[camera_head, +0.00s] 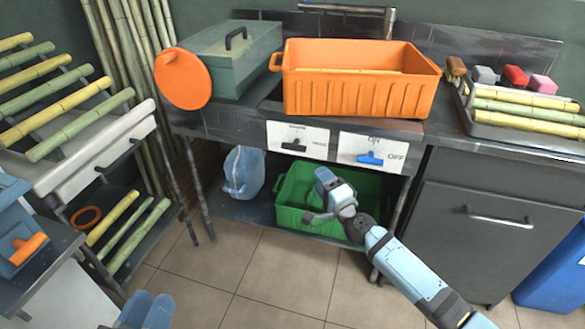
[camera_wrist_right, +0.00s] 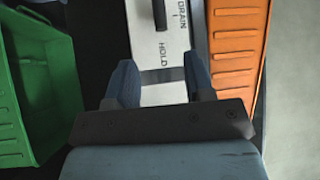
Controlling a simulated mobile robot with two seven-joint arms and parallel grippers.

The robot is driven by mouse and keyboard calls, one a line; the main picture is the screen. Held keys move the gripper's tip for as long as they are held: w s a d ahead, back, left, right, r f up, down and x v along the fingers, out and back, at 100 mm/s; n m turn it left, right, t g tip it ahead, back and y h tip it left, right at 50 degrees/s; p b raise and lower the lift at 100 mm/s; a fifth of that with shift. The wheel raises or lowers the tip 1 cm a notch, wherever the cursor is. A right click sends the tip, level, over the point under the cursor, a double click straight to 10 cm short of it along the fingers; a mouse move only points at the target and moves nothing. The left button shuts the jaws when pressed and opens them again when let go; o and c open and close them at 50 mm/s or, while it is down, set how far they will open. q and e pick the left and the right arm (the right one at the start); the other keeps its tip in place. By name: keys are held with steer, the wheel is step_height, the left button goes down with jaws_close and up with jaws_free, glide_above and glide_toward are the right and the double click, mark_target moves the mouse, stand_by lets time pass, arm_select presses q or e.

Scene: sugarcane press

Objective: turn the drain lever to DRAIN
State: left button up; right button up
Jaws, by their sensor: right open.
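The drain lever (camera_head: 293,146) is a small black bar on a white plate (camera_head: 318,135) under the counter's front edge. The lever lies about level, with its right end towards HOLD; DRAIN is printed above it. The lever (camera_wrist_right: 159,14) is at the top of the right wrist view, cut off by the frame edge. My right gripper (camera_head: 316,196) is open and empty, below the plate and in front of the green crate. Its fingers (camera_wrist_right: 160,72) are apart and short of the lever.
A second plate with a blue ON/OFF lever (camera_head: 370,158) is to the right. An orange crate (camera_head: 360,98) stands on the counter above. A green crate (camera_head: 285,192) and a blue jug (camera_head: 243,173) are on the lower shelf. The tiled floor (camera_head: 270,265) in front is clear.

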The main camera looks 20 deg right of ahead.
mark_target(297, 149)
arm_select(q)
steer(key=shift+g, duration=0.9)
steer(key=shift+d+f+b, duration=0.15)
steer(key=shift+f+b, duration=0.65)
steer(key=shift+f, duration=0.35)
steer(key=shift+d+f+b, duration=0.1)
steer(key=shift+f+b, duration=0.65)
steer(key=shift+f, duration=0.4)
arm_select(e)
steer(key=shift+x, duration=6.95)
steer(key=shift+c, duration=0.2)
steer(key=c, duration=0.8)
arm_select(q)
steer(key=shift+f, duration=0.15)
arm_select(e)
steer(key=shift+f, duration=0.1)
steer(key=shift+c, duration=0.2)
